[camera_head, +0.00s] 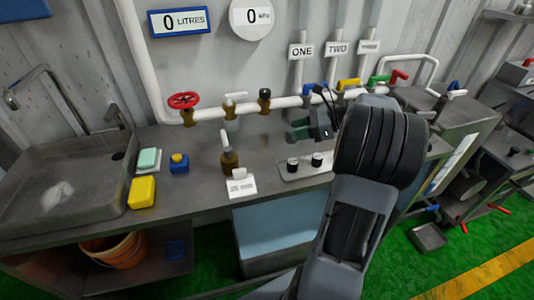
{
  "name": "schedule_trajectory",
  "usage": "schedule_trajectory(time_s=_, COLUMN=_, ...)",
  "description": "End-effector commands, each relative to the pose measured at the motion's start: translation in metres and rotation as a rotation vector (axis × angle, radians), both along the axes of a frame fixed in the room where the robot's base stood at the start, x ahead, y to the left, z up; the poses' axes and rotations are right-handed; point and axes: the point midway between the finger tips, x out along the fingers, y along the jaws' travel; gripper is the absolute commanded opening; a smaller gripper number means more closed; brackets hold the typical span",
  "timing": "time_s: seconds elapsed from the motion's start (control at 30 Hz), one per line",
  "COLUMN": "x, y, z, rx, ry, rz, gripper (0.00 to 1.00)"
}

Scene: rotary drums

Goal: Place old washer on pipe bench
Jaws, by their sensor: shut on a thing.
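The pipe bench (205,198) is a long dark grey counter under a white pipe with several valves. My gripper (297,131) is above the bench, right of the middle, near the pipe. It is seen small and from behind, with dark green finger parts pointing left. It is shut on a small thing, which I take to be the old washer. The washer itself is too small or hidden to make out. My black arm covers part of the bench's right side.
A grey plate with two black knobs (305,164) lies below my gripper. A brown bottle (229,160), white card (242,187), yellow block (142,192) and blue block (179,163) stand leftward. A sink (60,190) is far left. Bare bench lies between the blue block and bottle.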

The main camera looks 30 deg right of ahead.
Motion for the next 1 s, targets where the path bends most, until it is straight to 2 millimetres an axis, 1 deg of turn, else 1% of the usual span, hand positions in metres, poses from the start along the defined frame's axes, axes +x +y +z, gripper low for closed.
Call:
schedule_trajectory(time_s=0.3, x=0.057, y=0.044, z=-0.035, rx=0.002, ry=0.003, rz=-0.011, gripper=0.15)
schedule_trajectory(time_s=0.4, x=0.068, y=0.052, z=-0.054, rx=0.004, ry=0.005, rz=-0.013, gripper=0.15)
schedule_trajectory(time_s=0.5, x=0.077, y=0.06, z=-0.068, rx=0.003, ry=0.003, rz=-0.013, gripper=0.15)
schedule_trajectory(time_s=0.6, x=0.083, y=0.065, z=-0.077, rx=0.001, ry=0.002, rz=-0.013, gripper=0.15)
schedule_trajectory(time_s=0.87, x=0.09, y=0.07, z=-0.086, rx=0.0, ry=0.0, rz=-0.012, gripper=0.15)
schedule_trajectory(time_s=1.0, x=0.096, y=0.076, z=-0.097, rx=0.001, ry=0.002, rz=-0.01, gripper=0.15)
